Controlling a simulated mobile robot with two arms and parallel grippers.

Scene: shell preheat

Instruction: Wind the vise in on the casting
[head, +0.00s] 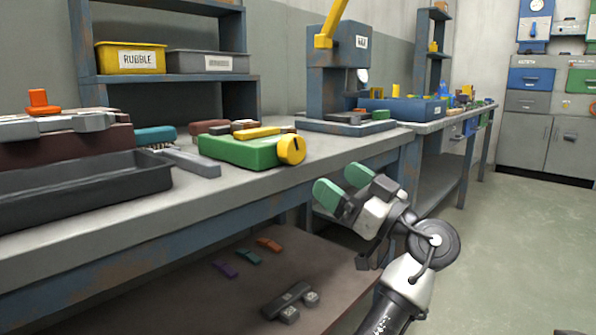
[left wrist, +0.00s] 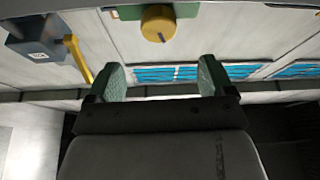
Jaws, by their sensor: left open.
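The green vise (head: 235,152) sits on the workbench, with a round yellow knob (head: 291,150) at its right end. A yellow bar (head: 257,132) and brown pieces show at its top; I cannot tell which is the casting or whether the jaws touch it. My left gripper (head: 344,185) is open and empty, in front of the bench edge, right of and lower than the knob. In the left wrist view, the knob (left wrist: 158,23) lies beyond the open fingers (left wrist: 162,80), apart from them and roughly centred across the gap. My right gripper is not in view.
A dark tray (head: 85,185) and a grey-handled brush (head: 190,161) lie left of the vise. A blue press (head: 335,85) with a yellow lever stands behind. Small coloured pieces lie on the lower shelf (head: 180,290). The floor at right is clear.

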